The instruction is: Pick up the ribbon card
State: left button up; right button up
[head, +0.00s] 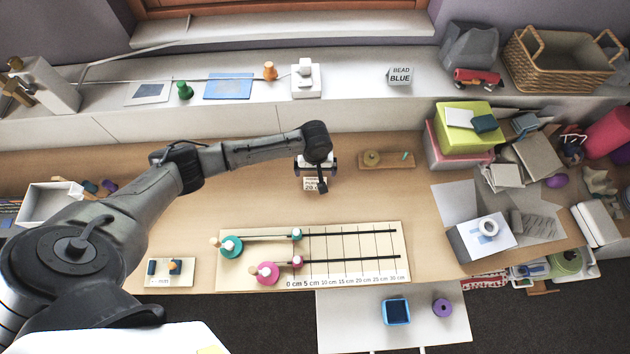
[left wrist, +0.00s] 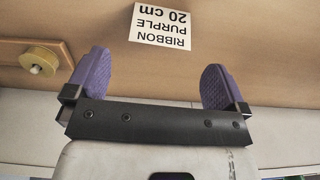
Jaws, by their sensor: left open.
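The ribbon card (left wrist: 162,27) is a small white card reading "RIBBON PURPLE 20 cm", upside down in the left wrist view. In the head view the card (head: 315,184) is on the wooden table, just in front of my left gripper (head: 316,171). My left gripper is open, with its two purple fingers (left wrist: 156,72) apart and nothing between them. In the left wrist view the card lies beyond the fingertips, between their lines, and no finger touches it. Its lower edge is hidden in the head view. My right gripper is in neither view.
A wooden holder with a tan spool (head: 371,158) is right of the gripper. A measuring board (head: 350,270) with teal and pink spools lies in front. Stacked boxes (head: 461,155) crowd the right side. A "BEAD BLUE" card (head: 400,76) stands on the back shelf. Table around the card is clear.

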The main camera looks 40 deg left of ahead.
aim_at(315, 181)
pick_arm(q)
jog(key=shift+a+f, duration=0.15)
jog(key=shift+f, duration=3.05)
jog(key=c, duration=0.8)
jog(key=shift+r, duration=0.15)
